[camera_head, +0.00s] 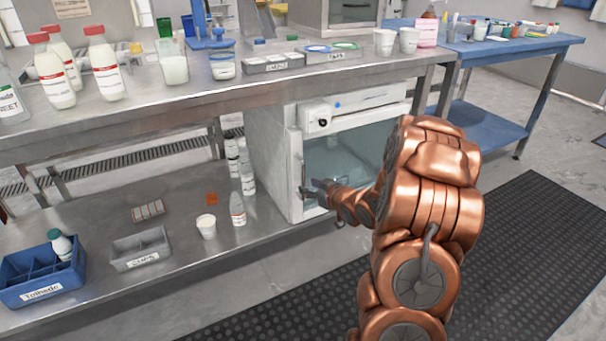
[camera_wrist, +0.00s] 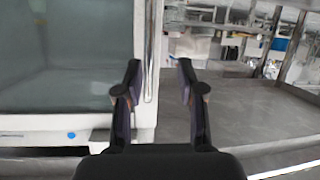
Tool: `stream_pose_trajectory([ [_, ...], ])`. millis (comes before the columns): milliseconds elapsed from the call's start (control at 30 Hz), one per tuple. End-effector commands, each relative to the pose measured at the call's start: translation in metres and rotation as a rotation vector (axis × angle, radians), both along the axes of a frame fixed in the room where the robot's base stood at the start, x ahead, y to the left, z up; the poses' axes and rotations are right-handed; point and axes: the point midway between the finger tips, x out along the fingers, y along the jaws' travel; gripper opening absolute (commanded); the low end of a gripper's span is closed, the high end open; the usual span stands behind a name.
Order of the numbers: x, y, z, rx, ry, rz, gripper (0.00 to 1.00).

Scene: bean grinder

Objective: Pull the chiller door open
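The chiller (camera_head: 270,160) is a white box under the steel bench, with a glass-fronted door (camera_head: 345,152) that looks shut. A thin vertical handle (camera_head: 302,176) runs along the door's left edge. My gripper (camera_head: 314,188) is at the lower part of this handle in the head view, partly hidden by my arm. In the wrist view, which is upside down, my gripper (camera_wrist: 160,80) is open. The metal handle (camera_wrist: 150,50) shows between its two fingers, closer to the left one. I cannot tell whether either finger touches it. The door glass (camera_wrist: 65,55) fills the wrist view's left side.
The bench top (camera_head: 130,115) above holds bottles, a beaker and trays. On the lower shelf (camera_head: 180,240), left of the chiller, stand white bottles (camera_head: 238,208), a cup (camera_head: 207,227), a grey tray (camera_head: 139,250) and a blue crate (camera_head: 40,280). A black floor mat (camera_head: 520,230) lies clear at right.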

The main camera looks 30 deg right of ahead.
Motion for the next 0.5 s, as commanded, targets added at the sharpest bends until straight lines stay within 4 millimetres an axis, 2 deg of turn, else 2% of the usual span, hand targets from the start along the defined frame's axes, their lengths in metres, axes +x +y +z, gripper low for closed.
stream_pose_trajectory([
  [67,-0.003,-0.008,-0.003,0.040,-0.084,0.012,0.39],
  [233,-0.009,-0.016,0.007,0.101,-0.240,0.038,0.39],
  [500,-0.011,-0.019,0.016,0.130,-0.327,0.051,0.39],
])
